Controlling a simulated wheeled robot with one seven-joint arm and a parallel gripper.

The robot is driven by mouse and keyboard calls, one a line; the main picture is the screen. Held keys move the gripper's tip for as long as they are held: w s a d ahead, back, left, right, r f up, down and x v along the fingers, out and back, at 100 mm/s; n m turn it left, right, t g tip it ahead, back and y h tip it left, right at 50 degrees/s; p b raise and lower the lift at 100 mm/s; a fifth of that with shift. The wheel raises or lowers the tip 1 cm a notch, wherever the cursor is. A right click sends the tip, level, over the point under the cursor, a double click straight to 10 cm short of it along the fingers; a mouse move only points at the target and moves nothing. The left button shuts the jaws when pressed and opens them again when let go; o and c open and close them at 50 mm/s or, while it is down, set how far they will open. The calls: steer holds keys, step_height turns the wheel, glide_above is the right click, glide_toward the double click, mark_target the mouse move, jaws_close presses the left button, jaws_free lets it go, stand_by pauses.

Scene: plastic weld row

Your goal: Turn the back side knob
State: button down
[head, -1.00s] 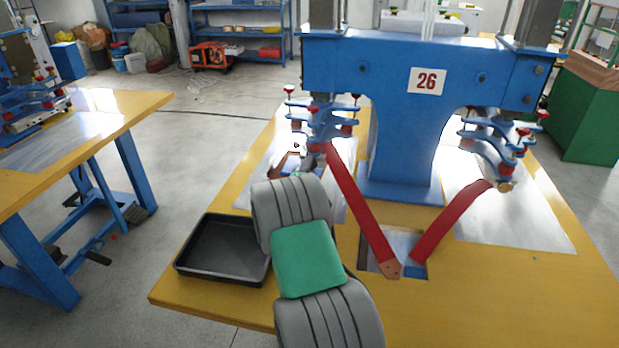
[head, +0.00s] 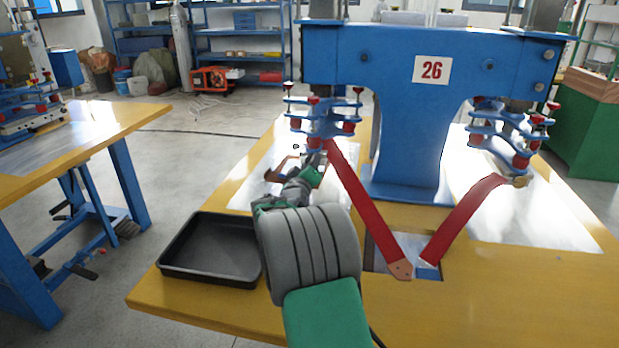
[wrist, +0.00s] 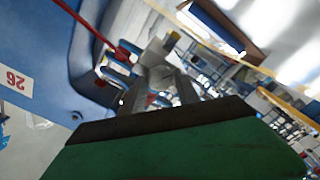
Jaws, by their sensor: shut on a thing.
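The blue press marked 26 (head: 410,80) stands on the yellow table. Its left clamp unit (head: 322,125) carries several red knobs on blue plates; a matching right clamp unit (head: 508,130) hangs at the other side. My gripper (head: 317,160) reaches to the underside of the left unit, mostly hidden behind my own arm. In the wrist view my gripper (wrist: 160,92) points at the unit, its two dark fingers closed on a small greyish part (wrist: 158,74), seemingly a knob. Blur and the fingers hide its exact shape and which knob it is.
Red straps (head: 370,215) slope from both units to an opening in the table (head: 480,305). A black tray (head: 212,252) lies at the front left, beside my arm. Another yellow table (head: 75,135) stands farther left, across a floor gap.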

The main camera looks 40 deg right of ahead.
steer(key=m+b, duration=1)
steer(key=b, duration=0.2)
steer(key=shift+f, duration=0.1)
steer(key=shift+m, duration=0.3)
steer(key=c, duration=0.9)
jaws_free()
steer(key=shift+a, duration=0.1)
